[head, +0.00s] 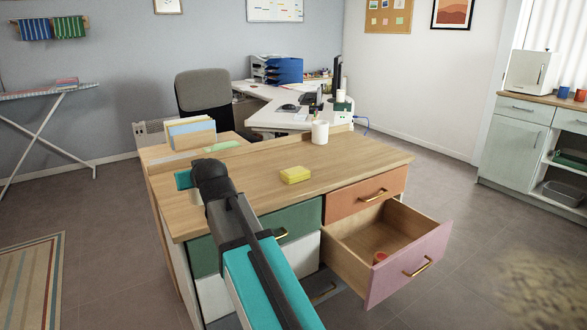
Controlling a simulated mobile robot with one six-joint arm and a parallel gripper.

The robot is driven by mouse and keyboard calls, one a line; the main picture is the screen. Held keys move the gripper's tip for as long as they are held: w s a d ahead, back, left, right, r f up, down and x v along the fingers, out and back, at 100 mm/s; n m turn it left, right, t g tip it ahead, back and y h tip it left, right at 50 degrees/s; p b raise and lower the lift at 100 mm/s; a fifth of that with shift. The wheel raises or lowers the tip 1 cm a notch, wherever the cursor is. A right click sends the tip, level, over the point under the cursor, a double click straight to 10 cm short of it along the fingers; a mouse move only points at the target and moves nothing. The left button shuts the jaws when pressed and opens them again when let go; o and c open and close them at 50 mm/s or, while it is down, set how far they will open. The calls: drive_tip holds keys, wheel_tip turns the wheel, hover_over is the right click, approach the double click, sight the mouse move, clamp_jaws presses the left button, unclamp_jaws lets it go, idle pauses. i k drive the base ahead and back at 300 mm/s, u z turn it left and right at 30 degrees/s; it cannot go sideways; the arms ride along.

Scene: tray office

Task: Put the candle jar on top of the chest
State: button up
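The chest (250,190) has a wooden top and drawers in green, orange, white and pink. Its pink drawer (408,265) is pulled open, and a small orange-red round thing (380,257) lies inside, partly hidden by the drawer front. I cannot tell whether this is the candle jar. A white cylindrical vessel (320,132) stands upright at the back of the top; I cannot tell whether it is a mug or a jar. My arm reaches over the left part of the chest. My gripper's fingers cannot be made out at its far end, nor anything held in them.
A yellow block (295,174) lies mid-top, and a file holder (191,133) stands behind at the left. A white desk (272,115) and office chair (204,92) are beyond. The open drawer juts into the floor space. The right part of the top is clear.

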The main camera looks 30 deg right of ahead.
sight(352, 157)
drive_tip(key=u, duration=0.55)
drive_tip(key=k, duration=0.1)
drive_tip(key=z, duration=3.3)
drive_tip(key=i, duration=1.2)
